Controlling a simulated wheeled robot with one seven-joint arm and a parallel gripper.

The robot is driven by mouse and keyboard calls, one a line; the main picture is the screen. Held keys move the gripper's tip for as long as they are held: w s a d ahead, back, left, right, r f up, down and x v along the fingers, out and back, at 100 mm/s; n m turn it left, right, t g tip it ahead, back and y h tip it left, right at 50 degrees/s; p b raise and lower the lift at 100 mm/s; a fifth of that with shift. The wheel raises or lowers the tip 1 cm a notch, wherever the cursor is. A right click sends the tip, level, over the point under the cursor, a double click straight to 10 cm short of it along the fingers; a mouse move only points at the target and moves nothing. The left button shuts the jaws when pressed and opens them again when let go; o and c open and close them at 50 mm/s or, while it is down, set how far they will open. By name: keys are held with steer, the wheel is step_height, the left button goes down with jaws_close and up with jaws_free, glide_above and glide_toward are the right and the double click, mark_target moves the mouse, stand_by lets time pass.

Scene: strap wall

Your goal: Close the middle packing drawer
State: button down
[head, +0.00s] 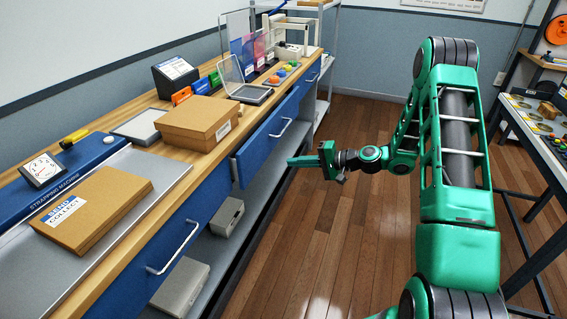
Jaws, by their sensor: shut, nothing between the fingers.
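The middle packing drawer (267,142) has a blue front with a pale bar handle and sits under the wooden bench top. Its front stands out a little from the bench face, so it is partly open. My gripper (290,161) is shut and empty. It points left toward the drawer front, near its lower right part. It looks apart from the front, though the exact gap is hard to judge. The drawer's inside is hidden by the bench top and the front.
A nearer blue drawer (165,250) and a farther one (309,77) flank it. A cardboard box (195,123) stands on the bench top above. Grey cases (181,286) lie on the lower shelf. The wooden floor (340,210) is clear; another table (540,150) stands at right.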

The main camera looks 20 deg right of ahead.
glide_toward(255, 160)
steer(key=x, duration=0.4)
steer(key=shift+a+f, duration=0.3)
steer(key=shift+f, duration=0.1)
steer(key=shift+w+a, duration=0.5)
steer(key=shift+a, duration=0.05)
steer(key=shift+w, duration=0.1)
